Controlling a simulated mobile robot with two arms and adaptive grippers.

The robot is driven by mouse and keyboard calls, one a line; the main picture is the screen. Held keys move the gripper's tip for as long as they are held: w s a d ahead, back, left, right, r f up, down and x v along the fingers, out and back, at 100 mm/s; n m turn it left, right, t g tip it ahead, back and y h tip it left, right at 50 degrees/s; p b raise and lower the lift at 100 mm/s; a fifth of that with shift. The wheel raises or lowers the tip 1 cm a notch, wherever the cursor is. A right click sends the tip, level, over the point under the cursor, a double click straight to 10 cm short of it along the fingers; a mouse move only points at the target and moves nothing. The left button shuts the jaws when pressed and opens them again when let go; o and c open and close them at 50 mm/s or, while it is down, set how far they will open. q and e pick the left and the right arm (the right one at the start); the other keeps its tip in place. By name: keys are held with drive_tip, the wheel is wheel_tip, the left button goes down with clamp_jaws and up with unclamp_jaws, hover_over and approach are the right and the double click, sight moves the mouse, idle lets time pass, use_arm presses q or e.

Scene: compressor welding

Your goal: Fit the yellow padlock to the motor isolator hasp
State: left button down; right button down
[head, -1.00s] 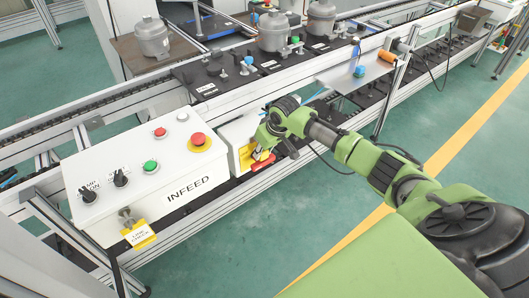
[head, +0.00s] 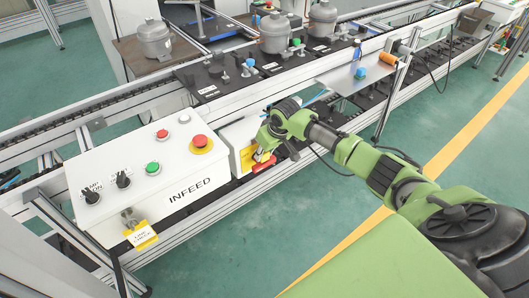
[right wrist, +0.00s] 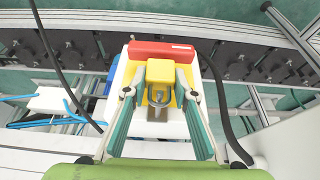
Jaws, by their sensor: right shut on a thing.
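The yellow padlock (right wrist: 161,72) is between the two fingers of my right gripper (right wrist: 160,88), which is shut on it. Its metal shackle (right wrist: 158,97) shows below the body in the right wrist view. Just behind it are the red handle (right wrist: 160,47) and yellow plate of the motor isolator, a white box (head: 235,131). In the head view my right gripper (head: 262,146) is at the isolator's front, by the red handle (head: 264,163). The hasp is mostly hidden, and I cannot tell whether the shackle is through it. My left gripper is out of view.
The white INFEED panel (head: 150,178) with knobs, buttons and a yellow tag (head: 143,236) stands left of the isolator. Conveyor rails (head: 80,150) run behind, carrying grey compressors (head: 274,34). A shelf (head: 352,78) is at right. The green floor in front is open.

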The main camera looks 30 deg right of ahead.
drive_tip(key=c, duration=1.8)
unclamp_jaws()
drive_tip(key=shift+w+r, duration=0.1)
drive_tip(key=shift+o, duration=1.1)
drive_tip(key=v, duration=1.2)
